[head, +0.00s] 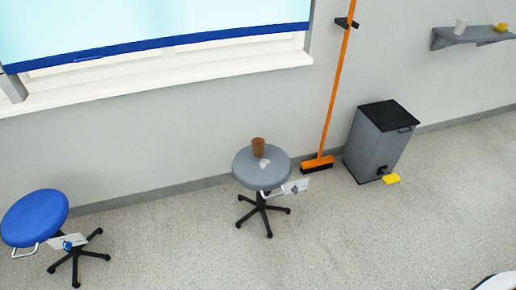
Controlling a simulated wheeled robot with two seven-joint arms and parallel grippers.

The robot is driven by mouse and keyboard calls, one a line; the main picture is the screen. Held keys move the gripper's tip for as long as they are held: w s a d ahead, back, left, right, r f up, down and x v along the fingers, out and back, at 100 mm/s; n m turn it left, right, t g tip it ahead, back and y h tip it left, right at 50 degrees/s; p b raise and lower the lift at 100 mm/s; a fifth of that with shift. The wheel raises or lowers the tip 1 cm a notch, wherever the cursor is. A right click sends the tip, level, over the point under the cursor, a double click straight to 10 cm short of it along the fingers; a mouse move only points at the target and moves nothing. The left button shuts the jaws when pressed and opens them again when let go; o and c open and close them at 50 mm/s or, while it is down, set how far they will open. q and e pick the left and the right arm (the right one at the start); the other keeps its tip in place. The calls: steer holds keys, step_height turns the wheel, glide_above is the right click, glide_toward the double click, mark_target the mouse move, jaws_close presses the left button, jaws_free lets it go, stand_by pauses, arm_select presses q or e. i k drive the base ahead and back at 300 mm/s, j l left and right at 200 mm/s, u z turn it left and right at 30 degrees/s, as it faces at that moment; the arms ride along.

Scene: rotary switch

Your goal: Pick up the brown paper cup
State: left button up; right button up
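The brown paper cup (258,146) stands upright on the seat of the grey stool (245,173), near its back edge in the head view. Small whitish bits (264,163) lie on the seat just in front of the cup. Neither of my grippers shows in the head view, so nothing of mine is seen near the cup.
A blue stool (35,217) stands at left. A wall shelf (462,37) is at upper right. The floor in front is clear.

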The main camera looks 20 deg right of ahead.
mark_target(258, 144)
steer(key=z, duration=0.2)
steer(key=i+j+z, duration=0.25)
steer(key=z, duration=0.15)
steer(key=i+j+z, duration=0.25)
steer(key=j+z, duration=0.15)
